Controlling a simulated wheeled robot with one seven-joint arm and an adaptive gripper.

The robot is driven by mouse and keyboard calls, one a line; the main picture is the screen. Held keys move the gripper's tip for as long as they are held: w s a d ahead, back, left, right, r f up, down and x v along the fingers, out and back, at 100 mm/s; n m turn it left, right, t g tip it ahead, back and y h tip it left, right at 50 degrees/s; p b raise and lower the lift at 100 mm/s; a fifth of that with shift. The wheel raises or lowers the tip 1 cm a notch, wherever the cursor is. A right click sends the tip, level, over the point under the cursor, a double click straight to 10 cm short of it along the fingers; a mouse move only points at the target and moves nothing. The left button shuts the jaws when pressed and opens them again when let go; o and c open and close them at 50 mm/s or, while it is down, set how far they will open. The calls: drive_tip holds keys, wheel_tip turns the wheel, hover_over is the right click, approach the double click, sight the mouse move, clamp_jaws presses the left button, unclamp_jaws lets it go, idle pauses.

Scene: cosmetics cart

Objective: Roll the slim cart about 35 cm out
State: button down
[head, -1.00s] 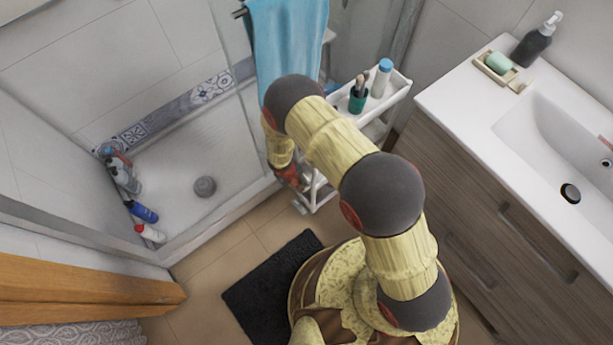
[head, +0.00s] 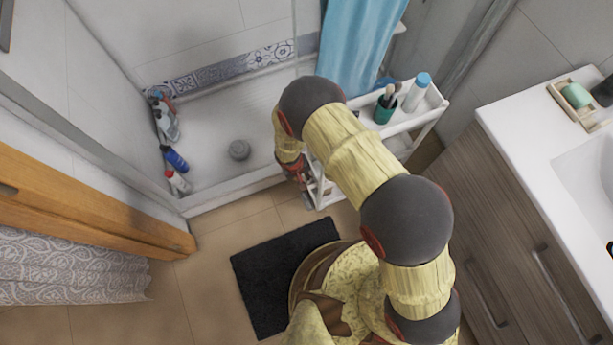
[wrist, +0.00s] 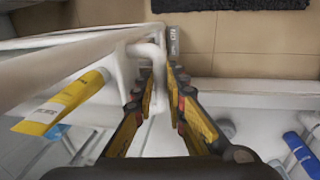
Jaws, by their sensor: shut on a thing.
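The slim white cart (head: 434,107) stands between the shower and the vanity. Its top tray carries a teal cup with brushes (head: 385,105) and a blue-capped bottle (head: 417,92). My gripper (head: 303,178) is at the cart's near left end, partly hidden behind my arm in the head view. In the wrist view my gripper (wrist: 160,75) is shut on the white bent handle (wrist: 146,50) of the cart. A yellow-and-white tube (wrist: 62,103) lies on the cart beside the fingers. The cart's lower part is mostly hidden.
The vanity (head: 490,190) stands right of the cart. The shower tray (head: 215,185) with its raised edge and several bottles (head: 172,150) is left. A black mat (head: 270,275) lies beside my base on the tile floor (head: 215,250).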

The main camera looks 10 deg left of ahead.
drive_tip(key=c, duration=1.8)
unclamp_jaws()
wheel_tip(320, 180, up, 12)
drive_tip(key=s+a, duration=0.1)
drive_tip(key=shift+s+a, duration=0.15)
drive_tip(key=shift+a, duration=0.2)
